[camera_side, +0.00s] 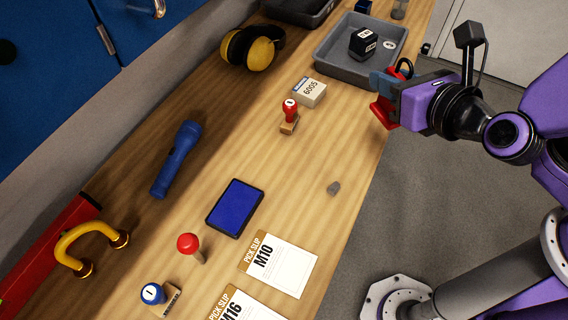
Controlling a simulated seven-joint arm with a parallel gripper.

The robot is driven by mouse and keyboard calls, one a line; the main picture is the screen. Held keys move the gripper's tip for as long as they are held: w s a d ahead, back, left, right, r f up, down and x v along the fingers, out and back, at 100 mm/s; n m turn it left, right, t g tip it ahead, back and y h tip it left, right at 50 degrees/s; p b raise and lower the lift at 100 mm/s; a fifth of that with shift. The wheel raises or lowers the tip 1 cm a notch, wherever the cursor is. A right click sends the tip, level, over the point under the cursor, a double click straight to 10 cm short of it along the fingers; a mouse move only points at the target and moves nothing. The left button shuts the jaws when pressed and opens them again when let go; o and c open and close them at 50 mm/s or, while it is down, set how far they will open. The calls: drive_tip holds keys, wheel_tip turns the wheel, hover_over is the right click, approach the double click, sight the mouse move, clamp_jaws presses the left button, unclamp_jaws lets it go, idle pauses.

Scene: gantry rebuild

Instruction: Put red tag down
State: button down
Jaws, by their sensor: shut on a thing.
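My gripper (386,86) is at the upper right, at the bench's right edge and just in front of the grey tray. It is shut on the red tag (382,113), whose red body shows below and beside the fingers.
The grey tray (330,62) holds black blocks (362,42). On the wooden bench (300,170) are a 6005 box (310,92), red-knobbed stamp (290,108), blue ink pad (235,208), blue flashlight (176,160), yellow earmuffs (258,52) and pick slips (279,264). The bench's middle right is mostly clear.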

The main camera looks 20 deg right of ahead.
drive_tip(key=s+a+n+g+y, duration=0.4)
drive_tip(key=s+a+n+y, duration=0.1)
drive_tip(key=a+n+y, duration=0.25)
drive_tip(key=shift+y, duration=0.35)
drive_tip(key=w+a+f, duration=0.2)
drive_tip(key=a+f, duration=0.1)
drive_tip(key=w+a+f, duration=0.3)
drive_tip(key=f, duration=0.1)
drive_tip(key=w+a+f, duration=0.3)
drive_tip(key=a, duration=0.1)
drive_tip(key=shift+w+a+f, duration=0.1)
drive_tip(key=shift+w+f, duration=0.1)
drive_tip(key=shift+w, duration=0.05)
drive_tip(key=shift+f, duration=1.35)
drive_tip(key=shift+f, duration=0.15)
drive_tip(key=c, duration=1.1)
unclamp_jaws()
